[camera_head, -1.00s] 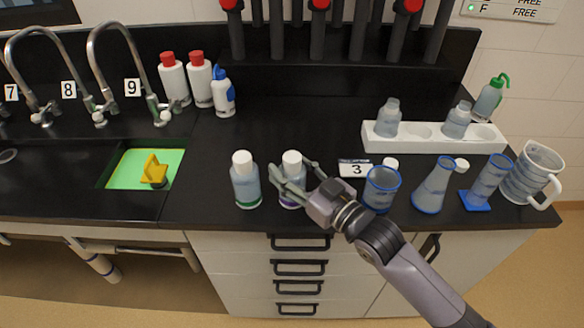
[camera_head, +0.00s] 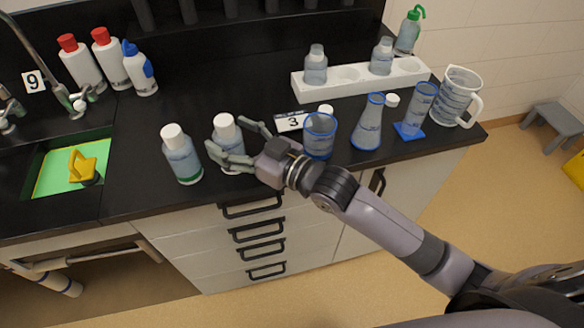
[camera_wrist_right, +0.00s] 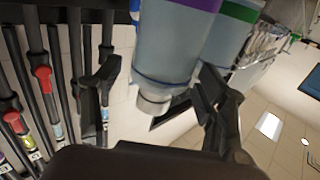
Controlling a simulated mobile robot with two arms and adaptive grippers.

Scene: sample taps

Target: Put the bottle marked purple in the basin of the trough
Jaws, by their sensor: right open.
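The purple-marked bottle (camera_head: 228,134), clear with a white cap, stands upright near the counter's front edge. In the right wrist view it appears upside down, and its purple band (camera_wrist_right: 205,4) shows. My right gripper (camera_head: 232,138) is open, with its fingers on either side of this bottle; I cannot tell whether they touch it. A similar bottle with a green band (camera_head: 182,155) stands just to its left. It also shows behind in the right wrist view (camera_wrist_right: 230,38). The trough's basin (camera_head: 50,178) is at the left, with a green floor and a yellow object (camera_head: 82,166) in it. My left gripper is out of view.
Two red-capped bottles and a blue-capped one (camera_head: 139,69) stand behind the basin near tap 9 (camera_head: 75,100). A number 3 label (camera_head: 291,122), beaker (camera_head: 320,137), flask (camera_head: 368,124), cylinder (camera_head: 416,112) and jug (camera_head: 455,97) stand to the right. The counter behind the two bottles is clear.

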